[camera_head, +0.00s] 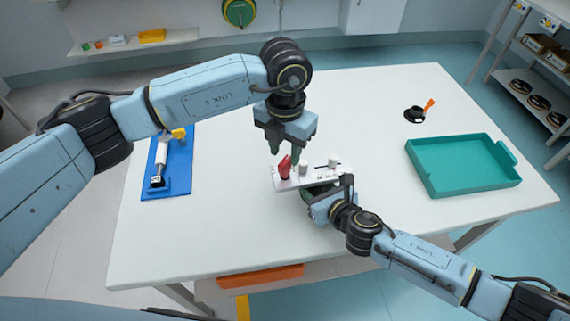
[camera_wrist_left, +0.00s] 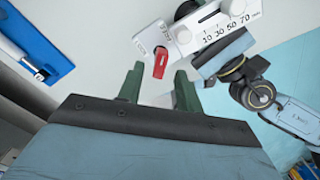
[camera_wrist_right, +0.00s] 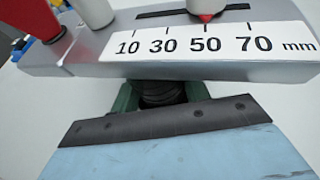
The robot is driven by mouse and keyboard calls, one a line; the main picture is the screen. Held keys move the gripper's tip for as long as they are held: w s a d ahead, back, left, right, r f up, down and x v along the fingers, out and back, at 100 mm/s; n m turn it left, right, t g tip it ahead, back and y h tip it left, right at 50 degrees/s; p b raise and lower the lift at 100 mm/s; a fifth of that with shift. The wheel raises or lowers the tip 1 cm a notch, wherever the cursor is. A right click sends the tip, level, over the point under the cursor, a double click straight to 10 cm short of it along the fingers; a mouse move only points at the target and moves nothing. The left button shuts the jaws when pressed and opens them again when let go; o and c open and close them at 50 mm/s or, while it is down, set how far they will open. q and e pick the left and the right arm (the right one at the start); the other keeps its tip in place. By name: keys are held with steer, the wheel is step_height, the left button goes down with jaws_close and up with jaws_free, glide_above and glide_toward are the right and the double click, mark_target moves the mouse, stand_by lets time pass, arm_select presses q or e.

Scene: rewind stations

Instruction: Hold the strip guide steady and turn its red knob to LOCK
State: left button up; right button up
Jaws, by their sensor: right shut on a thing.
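The strip guide (camera_head: 318,175) is a pale bar with a mm scale of 10, 30, 50 and 70 and white posts; it also shows in the right wrist view (camera_wrist_right: 190,70). Its red knob (camera_head: 285,168) is at its left end. In the left wrist view the knob (camera_wrist_left: 161,62) lies just beyond the fingertips; the lettering beside it is too small to read. My left gripper (camera_head: 284,151) points down over the knob, fingers apart, with nothing between them. My right gripper (camera_head: 322,194) is shut on the guide's near side; the guide partly hides its fingers.
A blue board (camera_head: 180,185) with a white roller lies at the table's left. A teal tray (camera_head: 465,190) is at the right. A black disc-shaped part (camera_head: 414,114) with an orange piece is at the back right. The white table (camera_head: 360,100) is clear behind the guide.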

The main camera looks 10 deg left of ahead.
mark_target(285, 161)
arm_select(q)
step_height(285, 161, down, 6)
steer(key=shift+r, duration=0.15)
jaws_close()
stand_by(0.3)
